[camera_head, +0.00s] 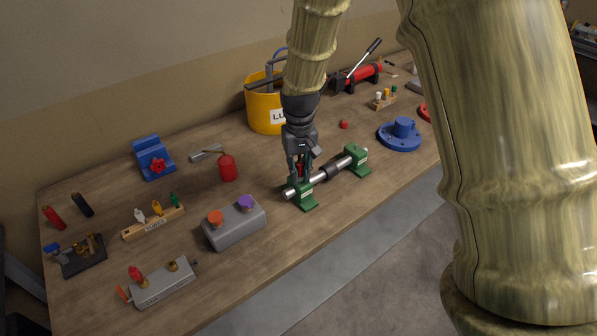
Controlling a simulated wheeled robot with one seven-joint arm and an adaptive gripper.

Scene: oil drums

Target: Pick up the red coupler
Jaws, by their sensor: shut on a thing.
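I cannot tell whether that piece touches the pipe or the stand.
A yellow bucket (264,112) stands behind my gripper. A grey box with orange and purple caps (234,226) is in front to the left; a blue flange (399,134) is to the right. The wooden bench (270,290) is clear along its front edge.

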